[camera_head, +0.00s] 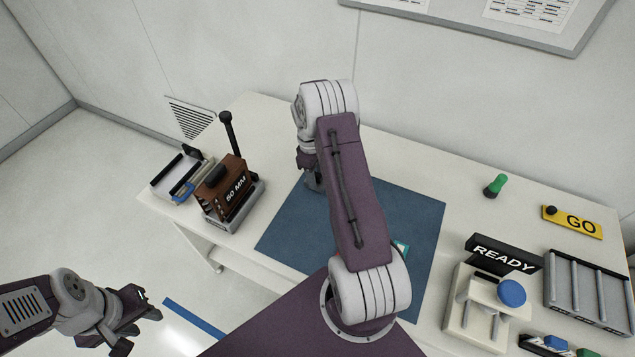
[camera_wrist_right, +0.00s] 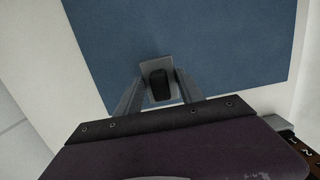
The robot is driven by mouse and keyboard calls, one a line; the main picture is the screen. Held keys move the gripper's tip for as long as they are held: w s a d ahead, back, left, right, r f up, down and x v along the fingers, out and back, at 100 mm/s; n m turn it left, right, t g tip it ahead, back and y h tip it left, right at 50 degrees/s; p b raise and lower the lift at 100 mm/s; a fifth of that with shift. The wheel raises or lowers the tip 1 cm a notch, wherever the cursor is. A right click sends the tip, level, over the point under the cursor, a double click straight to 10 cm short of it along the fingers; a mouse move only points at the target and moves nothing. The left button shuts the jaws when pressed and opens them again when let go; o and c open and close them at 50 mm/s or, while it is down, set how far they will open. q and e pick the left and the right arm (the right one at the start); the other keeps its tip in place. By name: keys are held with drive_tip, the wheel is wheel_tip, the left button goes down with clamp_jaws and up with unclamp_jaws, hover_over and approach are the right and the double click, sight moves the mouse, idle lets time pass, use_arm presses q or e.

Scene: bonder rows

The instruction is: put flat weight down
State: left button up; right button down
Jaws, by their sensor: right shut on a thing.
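The flat weight (camera_wrist_right: 158,84) shows in the right wrist view as a small grey plate with a black knob. My right gripper (camera_wrist_right: 160,88) is shut on its knob, one finger on each side. The weight is over the blue mat (camera_wrist_right: 225,40); I cannot tell whether it touches the mat. In the head view my right gripper (camera_head: 314,181) is at the mat's far left corner, partly hidden by my arm, and the weight cannot be made out there. My left gripper (camera_head: 140,318) is open and empty at the lower left, off the table.
A brown block marked 50 MM (camera_head: 222,186) on a grey base and a white tray (camera_head: 178,176) stand left of the mat. A READY sign (camera_head: 503,254), a press with a blue knob (camera_head: 511,292), a grey rack (camera_head: 588,290) and a yellow GO plate (camera_head: 572,221) are at the right.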

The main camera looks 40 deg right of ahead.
wheel_tip(320, 180, down, 4)
drive_tip(key=shift+r+p, duration=0.2)
drive_tip(key=shift+p, duration=0.35)
drive_tip(key=shift+w+f, duration=0.1)
drive_tip(key=shift+f, duration=0.15)
drive_tip(key=c, duration=0.7)
unclamp_jaws()
drive_tip(key=shift+f, duration=0.1)
